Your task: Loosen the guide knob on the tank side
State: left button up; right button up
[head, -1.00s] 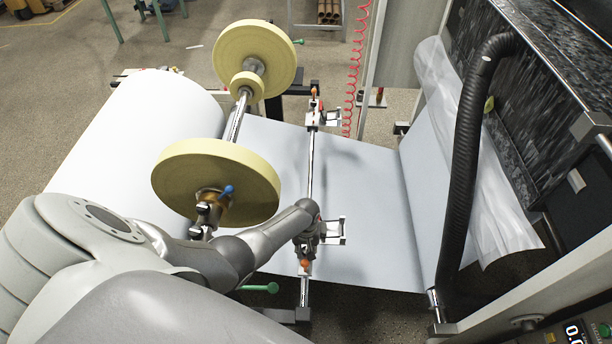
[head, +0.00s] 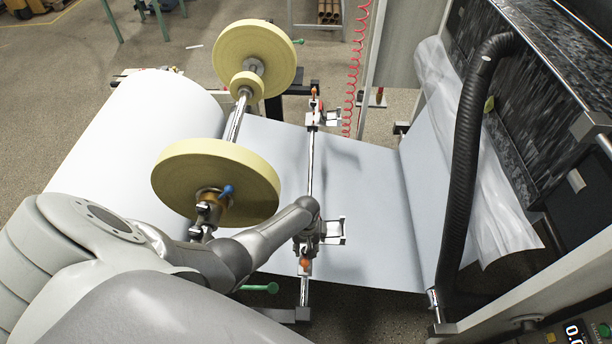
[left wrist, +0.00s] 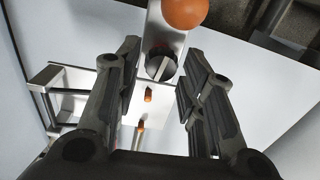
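The guide bar (head: 310,165) crosses the white paper web. A guide block with an orange ball (head: 304,263) sits at its near end. In the left wrist view the orange ball (left wrist: 185,12) is at the top, and a round dark knob (left wrist: 161,66) with a pale slot is just below it on a metal block. My left gripper (head: 307,238) is over the near end of the bar, partly hiding the block. In the left wrist view my left gripper (left wrist: 163,75) is open, its fingers on either side of the dark knob with visible gaps. My right gripper is not in view.
A bracket (head: 334,231) juts right beside my left gripper. Yellow discs (head: 205,165) on a shaft and the white paper roll (head: 130,130) stand left. A black hose (head: 465,150) and the machine frame stand right. A second guide block (head: 325,117) is farther along the bar.

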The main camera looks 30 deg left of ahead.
pick_arm(q)
notch_tip(320, 180, up, 11)
dwell(0.7)
dwell(0.5)
